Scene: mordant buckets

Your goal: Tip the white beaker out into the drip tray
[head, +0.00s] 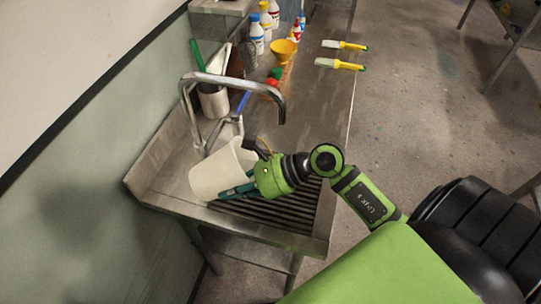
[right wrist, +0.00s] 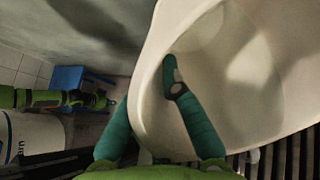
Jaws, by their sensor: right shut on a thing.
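The white beaker (head: 215,174) is tilted and held over the sink unit, left of my right gripper. My right gripper (head: 236,191) is shut on the beaker's wall. In the right wrist view, one teal finger of this gripper (right wrist: 160,110) lies inside the beaker's mouth and the other outside the wall. I see no contents in the visible part of the beaker's inside (right wrist: 235,75). The drip tray, dark and slatted (head: 285,213), lies below and to the right of the beaker. In the right wrist view a green arm with a small gripper (right wrist: 100,101), likely my left, shows; its jaws are too small to read.
A metal tap (head: 235,82) arches just behind the beaker. Bottles (head: 257,35), a yellow funnel (head: 284,50) and two yellow-handled brushes (head: 340,64) are farther back. A blue stool-like object (right wrist: 68,80) shows in the right wrist view.

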